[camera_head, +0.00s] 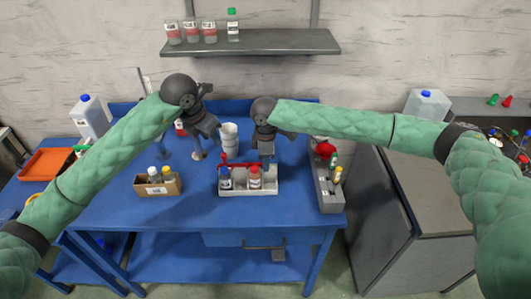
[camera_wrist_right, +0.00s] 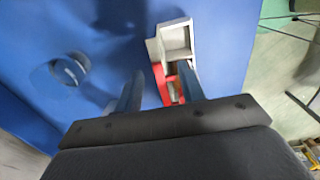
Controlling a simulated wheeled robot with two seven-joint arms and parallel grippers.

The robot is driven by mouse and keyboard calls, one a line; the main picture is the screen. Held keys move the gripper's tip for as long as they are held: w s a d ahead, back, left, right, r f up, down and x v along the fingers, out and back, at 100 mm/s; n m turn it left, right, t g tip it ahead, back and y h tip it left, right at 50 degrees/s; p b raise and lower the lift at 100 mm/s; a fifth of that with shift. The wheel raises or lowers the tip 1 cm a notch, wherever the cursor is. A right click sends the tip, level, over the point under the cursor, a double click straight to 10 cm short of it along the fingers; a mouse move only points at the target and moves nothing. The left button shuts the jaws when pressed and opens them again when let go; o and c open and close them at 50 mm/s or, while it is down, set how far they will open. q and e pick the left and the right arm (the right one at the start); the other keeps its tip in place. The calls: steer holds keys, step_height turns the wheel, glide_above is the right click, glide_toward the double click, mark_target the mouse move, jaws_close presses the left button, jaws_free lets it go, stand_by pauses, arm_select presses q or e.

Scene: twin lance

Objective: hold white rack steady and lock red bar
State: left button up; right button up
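My right gripper (camera_head: 266,155) points down over the rack's back right part. In the right wrist view its two fingers (camera_wrist_right: 160,92) are apart, with the red bar (camera_wrist_right: 159,82) and the white rack (camera_wrist_right: 176,38) showing between and beyond them; contact cannot be told. My left gripper (camera_head: 213,137) hangs behind and left of the rack, apart from it; its finger opening is unclear.
A cardboard box (camera_head: 158,187) with small bottles stands left of the rack. A grey tray (camera_head: 325,188) with bottles and a red item is at the right edge. White cups (camera_head: 230,137) stand behind the rack. A shelf (camera_head: 250,43) is on the wall.

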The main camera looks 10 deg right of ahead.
mark_target(248, 180)
steer(key=shift+f, duration=2.15)
jaws_close()
arm_select(q)
steer(key=shift+f, duration=0.2)
steer(key=c, duration=0.7)
steer(key=f+h, duration=0.1)
steer(key=s+f+g+h, duration=0.2)
steer(key=f, duration=0.1)
steer(key=shift+s+f+n+h, duration=0.1)
steer(key=shift+s+n+h, duration=0.05)
steer(key=shift+n+h, duration=0.2)
jaws_close()
steer(key=a+f+n+t+h, duration=0.2)
steer(key=a+n+h, duration=0.3)
steer(key=a+n, duration=0.1)
steer(key=a+f+n+t+h, duration=0.3)
steer(key=a+n, duration=0.3)
steer(key=a, duration=0.2)
steer(key=shift+s+f+h, duration=0.3)
steer(key=shift+f+h, duration=0.05)
steer(key=shift+h, duration=0.5)
